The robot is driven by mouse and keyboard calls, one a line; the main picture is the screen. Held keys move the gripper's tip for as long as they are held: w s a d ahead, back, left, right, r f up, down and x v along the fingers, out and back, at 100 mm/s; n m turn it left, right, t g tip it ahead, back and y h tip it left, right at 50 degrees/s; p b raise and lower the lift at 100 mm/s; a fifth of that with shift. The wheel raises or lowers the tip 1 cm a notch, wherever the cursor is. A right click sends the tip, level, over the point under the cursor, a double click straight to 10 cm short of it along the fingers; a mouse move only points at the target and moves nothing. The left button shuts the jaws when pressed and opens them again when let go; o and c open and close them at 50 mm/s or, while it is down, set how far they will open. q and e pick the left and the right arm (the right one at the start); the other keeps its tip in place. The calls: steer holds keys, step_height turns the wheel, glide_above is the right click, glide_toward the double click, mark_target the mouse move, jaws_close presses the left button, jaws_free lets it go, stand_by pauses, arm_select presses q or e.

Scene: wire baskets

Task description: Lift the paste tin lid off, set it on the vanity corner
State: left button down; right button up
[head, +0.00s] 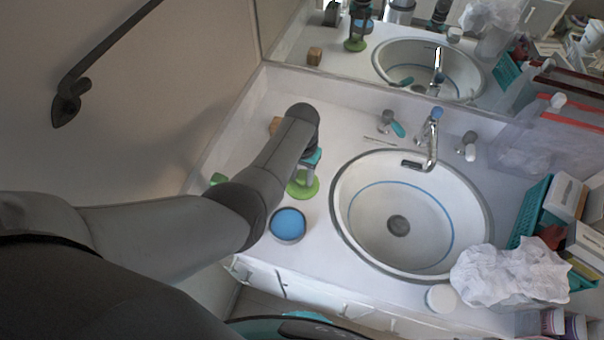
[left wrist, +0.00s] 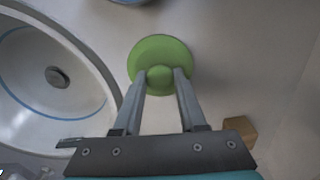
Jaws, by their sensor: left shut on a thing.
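The green round lid (head: 303,187) has a small knob on top. My left gripper (left wrist: 162,76) is shut on that knob, and the lid (left wrist: 160,52) shows beyond the fingertips in the left wrist view. The lid is over the white vanity top (head: 333,121), left of the basin; I cannot tell whether it touches the surface. The paste tin (head: 287,224) stands open just in front of the lid, showing blue content. Its edge also shows at the top of the left wrist view. My left arm hides part of the vanity's left side. My right gripper is not in view.
The basin (head: 375,240) with its tap (head: 431,140) is right of the lid. A wooden block (left wrist: 240,130) stands toward the back-left corner. A crumpled white cloth (head: 510,275) and teal baskets (head: 530,212) are at the right. A mirror lines the back.

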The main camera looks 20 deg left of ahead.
arm_select(q)
steer(key=shift+c, duration=1.9)
jaws_free()
steer(key=shift+f, duration=0.1)
steer(key=shift+r+p, duration=4.05)
steer(key=shift+p, duration=0.2)
